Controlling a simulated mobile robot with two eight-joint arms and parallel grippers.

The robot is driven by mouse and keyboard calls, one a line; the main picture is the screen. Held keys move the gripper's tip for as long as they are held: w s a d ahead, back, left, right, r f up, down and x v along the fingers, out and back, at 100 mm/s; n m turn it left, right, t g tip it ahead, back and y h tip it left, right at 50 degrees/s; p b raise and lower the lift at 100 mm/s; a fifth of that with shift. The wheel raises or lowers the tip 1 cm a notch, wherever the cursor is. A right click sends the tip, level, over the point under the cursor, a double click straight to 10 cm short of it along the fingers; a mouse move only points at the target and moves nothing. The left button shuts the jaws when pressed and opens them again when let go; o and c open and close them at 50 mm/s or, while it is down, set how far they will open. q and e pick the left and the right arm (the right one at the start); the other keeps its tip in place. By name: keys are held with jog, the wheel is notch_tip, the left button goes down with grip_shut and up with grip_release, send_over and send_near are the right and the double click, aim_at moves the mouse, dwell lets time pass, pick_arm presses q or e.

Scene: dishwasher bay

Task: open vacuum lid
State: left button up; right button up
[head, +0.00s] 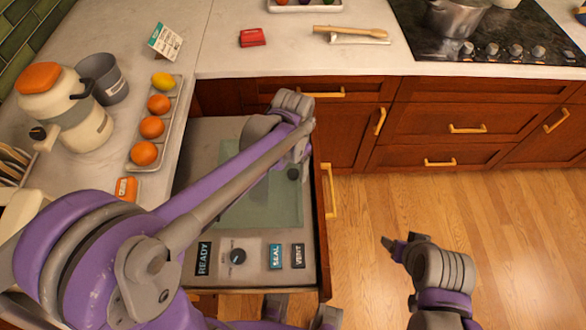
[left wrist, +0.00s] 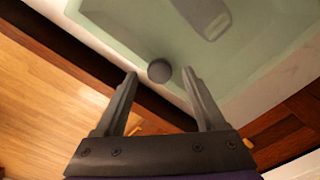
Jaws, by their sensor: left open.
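The vacuum sealer sits in a pulled-out drawer in the head view, with a grey control panel (head: 255,262) at its front. Its greenish see-through lid (head: 262,212) looks flat and closed; the lid also shows in the left wrist view (left wrist: 130,28). A dark round knob (left wrist: 160,71) is on the lid's edge, also seen in the head view (head: 293,174). My left gripper (left wrist: 160,76) is open, its fingertips on either side of the knob; contact cannot be told. My forearm hides part of the lid. My right gripper (head: 393,244) is over the floor, away from the sealer.
Left of the drawer, the counter holds a tray (head: 131,160) of oranges and a lemon, a cream pot (head: 75,120) and a grey cup (head: 105,80). A red item (head: 253,38) and wooden spoon (head: 350,31) lie behind. The wooden floor (head: 500,230) at right is clear.

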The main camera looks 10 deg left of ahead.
pick_arm(q)
jog(key=shift+f, duration=0.7)
grip_shut()
dwell(1.0)
